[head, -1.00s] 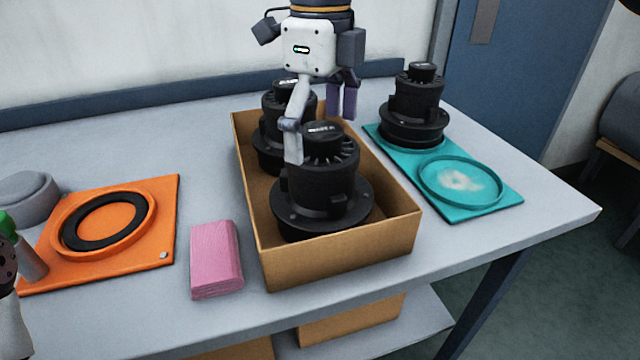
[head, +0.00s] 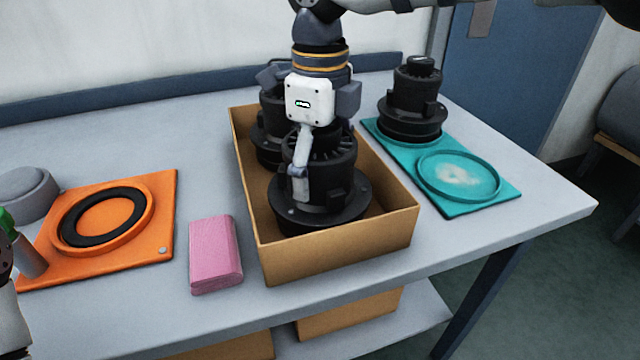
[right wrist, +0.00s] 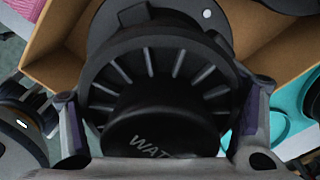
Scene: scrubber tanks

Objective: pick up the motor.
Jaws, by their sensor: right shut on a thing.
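A black motor (head: 335,192) with a finned top and wide round flange stands upright at the near end of an open cardboard box (head: 345,262). My right gripper (head: 318,165) is over it from above, shut on its upper body. One finger shows along the motor's left side in the head view; the other is hidden. In the right wrist view the motor (right wrist: 165,75) lies between both fingers (right wrist: 165,128), with lettering on its cap. The motor still appears to be down inside the box.
A second black motor (head: 268,140) stands behind in the box, partly hidden. A third motor (head: 412,100) stands on a teal tray (head: 465,205) at right. A pink block (head: 214,255) and an orange plate (head: 150,255) with a black ring (head: 103,218) lie left of the box.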

